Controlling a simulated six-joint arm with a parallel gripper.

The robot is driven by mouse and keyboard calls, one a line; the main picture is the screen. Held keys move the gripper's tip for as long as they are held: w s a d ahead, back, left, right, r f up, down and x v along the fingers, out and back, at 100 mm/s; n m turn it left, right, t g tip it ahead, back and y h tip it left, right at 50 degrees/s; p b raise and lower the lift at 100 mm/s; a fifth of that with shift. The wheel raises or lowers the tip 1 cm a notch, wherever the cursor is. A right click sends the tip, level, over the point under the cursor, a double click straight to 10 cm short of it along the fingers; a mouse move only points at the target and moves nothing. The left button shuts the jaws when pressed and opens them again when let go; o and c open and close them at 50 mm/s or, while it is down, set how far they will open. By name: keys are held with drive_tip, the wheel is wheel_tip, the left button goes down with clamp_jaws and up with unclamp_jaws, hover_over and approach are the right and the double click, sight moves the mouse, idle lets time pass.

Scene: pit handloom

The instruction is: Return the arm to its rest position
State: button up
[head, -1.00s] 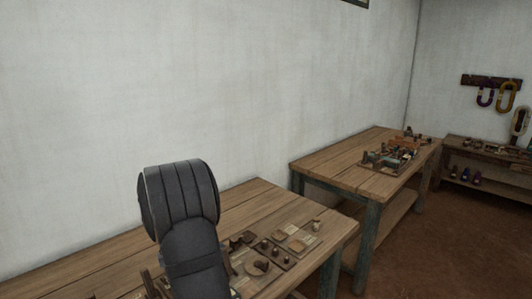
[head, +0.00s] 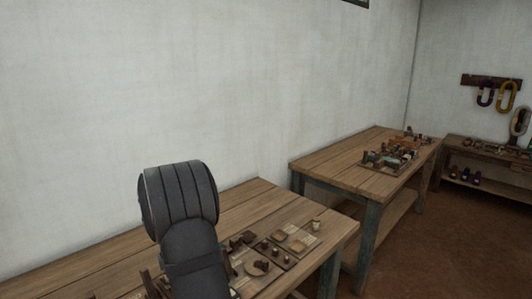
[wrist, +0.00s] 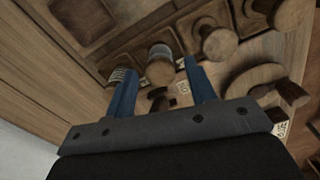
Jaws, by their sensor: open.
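My gripper (wrist: 163,95) shows in the wrist view with its two blue fingers spread apart. It is open, and nothing is clearly held between the fingers. Beyond the fingertips stand small wooden knob-like pieces, one of them a round-topped piece (wrist: 160,70) with a grey band. Whether the fingers touch any of these is hard to tell. In the head view my dark grey arm rises in front of the near wooden table (head: 240,206), and my gripper is hidden there.
A second table (head: 335,160) farther right holds a tray of small items. A low shelf (head: 485,188) stands at the far right. The pale wall is close behind the near table.

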wheel_tip(320, 180, down, 2)
drive_tip(key=shift+f, duration=0.1)
drive_tip(key=r, duration=0.5)
drive_tip(key=shift+d+r, duration=0.1)
drive_tip(key=shift+d, duration=0.25)
drive_tip(key=d+r, duration=0.6)
drive_tip(key=d, duration=0.4)
drive_tip(key=s+a+r, duration=0.1)
drive_tip(key=s+a, duration=0.8)
drive_tip(key=a, duration=0.4)
drive_tip(key=a+f, duration=0.2)
drive_tip(key=a, duration=0.1)
drive_tip(key=s+a+f, duration=0.1)
drive_tip(key=a+f, duration=0.2)
drive_tip(key=a, duration=0.1)
drive_tip(key=s+a+f, duration=0.1)
drive_tip(key=a+f, duration=0.1)
drive_tip(key=a, duration=0.2)
drive_tip(key=shift+s+a+f, duration=0.1)
drive_tip(key=shift+a+f, duration=0.15)
drive_tip(key=shift+f, duration=0.8)
